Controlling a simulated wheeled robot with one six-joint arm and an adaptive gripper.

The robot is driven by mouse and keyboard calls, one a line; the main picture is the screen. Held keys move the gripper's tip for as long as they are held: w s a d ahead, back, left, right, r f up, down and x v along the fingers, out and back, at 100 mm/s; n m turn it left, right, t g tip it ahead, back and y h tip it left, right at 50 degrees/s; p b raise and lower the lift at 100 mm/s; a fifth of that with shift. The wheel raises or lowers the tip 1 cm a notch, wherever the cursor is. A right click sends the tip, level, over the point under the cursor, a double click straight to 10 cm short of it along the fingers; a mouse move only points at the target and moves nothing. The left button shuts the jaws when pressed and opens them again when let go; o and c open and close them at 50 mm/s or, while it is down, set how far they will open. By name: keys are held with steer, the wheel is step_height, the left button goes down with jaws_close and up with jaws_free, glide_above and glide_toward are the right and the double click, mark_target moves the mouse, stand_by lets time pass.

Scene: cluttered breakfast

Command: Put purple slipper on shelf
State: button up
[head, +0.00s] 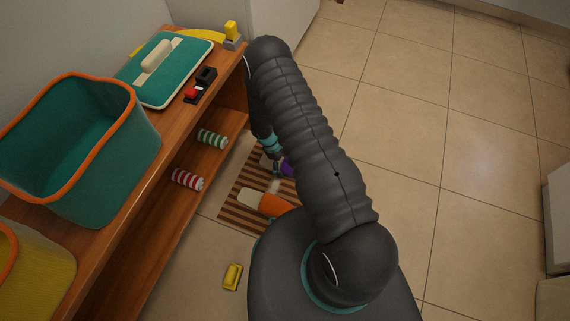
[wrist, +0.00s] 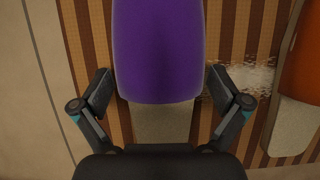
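The purple slipper (wrist: 160,50) lies on a brown striped mat (wrist: 255,25), filling the top middle of the wrist view. In the head view only a bit of the purple slipper (head: 288,168) shows beside my arm. My gripper (wrist: 160,88) is open, with one finger on each side of the slipper and narrow gaps; I cannot tell if either touches it. In the head view my gripper (head: 268,148) is mostly hidden by my arm. The wooden shelf unit (head: 150,215) stands left of the mat, with an open lower level.
An orange slipper (head: 274,205) lies on the mat, right of the purple one in the wrist view. Two striped rolls (head: 187,179) are on the lower shelf. A yellow object (head: 232,277) lies on the floor.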

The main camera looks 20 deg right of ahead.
steer(key=w+a+r+m+t+y+p, duration=0.1)
steer(key=w+r, duration=0.1)
steer(key=r, duration=1.3)
steer(key=w+a+r+m+t, duration=0.1)
steer(key=w+a+r+m, duration=0.15)
steer(key=r, duration=1.25)
steer(key=s+d+r+m+t, duration=0.1)
steer(key=s+r, duration=0.1)
steer(key=r, duration=0.6)
steer(key=s+d+r+m, duration=0.1)
steer(key=s+d+r, duration=0.15)
steer(key=r, duration=0.55)
steer(key=s+r+m+t+y, duration=0.1)
steer(key=s+r+m+t, duration=0.1)
steer(key=s+r, duration=0.6)
steer(key=s+r+m+t+y, duration=0.1)
steer(key=s+r+m+t, duration=0.2)
steer(key=s+r, duration=0.5)
steer(key=s, duration=0.7)
steer(key=shift+s+d+r+y, duration=0.2)
steer(key=shift+d+r+y, duration=0.05)
steer(key=shift+y, duration=0.05)
steer(key=shift+r, duration=0.1)
